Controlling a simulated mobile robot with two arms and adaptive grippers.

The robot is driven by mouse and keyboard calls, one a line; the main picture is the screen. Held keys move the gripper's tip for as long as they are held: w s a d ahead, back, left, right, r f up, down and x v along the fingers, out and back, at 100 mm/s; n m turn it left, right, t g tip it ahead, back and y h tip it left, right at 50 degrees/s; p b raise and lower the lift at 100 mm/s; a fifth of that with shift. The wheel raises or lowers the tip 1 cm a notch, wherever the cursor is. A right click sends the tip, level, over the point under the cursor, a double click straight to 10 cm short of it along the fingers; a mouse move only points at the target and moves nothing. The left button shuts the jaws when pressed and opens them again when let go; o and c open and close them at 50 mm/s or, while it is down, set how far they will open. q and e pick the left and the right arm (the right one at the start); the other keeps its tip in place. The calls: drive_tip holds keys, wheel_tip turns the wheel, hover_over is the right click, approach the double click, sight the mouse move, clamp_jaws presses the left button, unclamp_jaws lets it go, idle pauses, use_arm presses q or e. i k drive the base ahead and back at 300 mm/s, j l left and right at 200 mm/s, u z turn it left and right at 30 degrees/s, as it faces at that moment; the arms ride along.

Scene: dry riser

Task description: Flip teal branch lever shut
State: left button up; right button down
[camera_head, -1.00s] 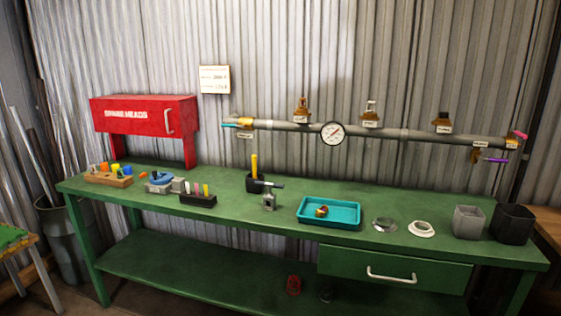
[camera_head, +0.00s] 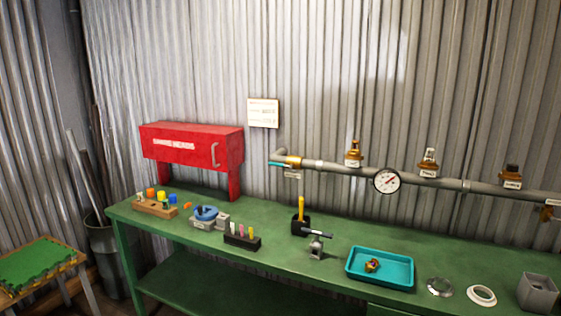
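The teal branch lever (camera_head: 279,164) is at the left end of the grey wall pipe (camera_head: 330,169), beside a brass valve body (camera_head: 293,161). It points left from the valve and looks roughly in line with it. A small label (camera_head: 292,175) hangs just below the valve. The pipe runs along the corrugated wall above the green bench. Neither of my grippers shows in the head view.
The green bench (camera_head: 200,250) stands below the pipe. A red cabinet (camera_head: 192,147) is left of the lever. A teal tray (camera_head: 380,283), a small vice (camera_head: 316,246) and a dark holder (camera_head: 300,224) stand on the bench. A gauge (camera_head: 386,181) is on the pipe. A green-topped table (camera_head: 38,268) stands at left.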

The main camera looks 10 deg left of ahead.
sight(271, 163)
drive_tip(key=i+j, duration=0.45)
drive_tip(key=i, duration=0.15)
drive_tip(key=i+j, duration=0.45)
drive_tip(key=i, duration=0.15)
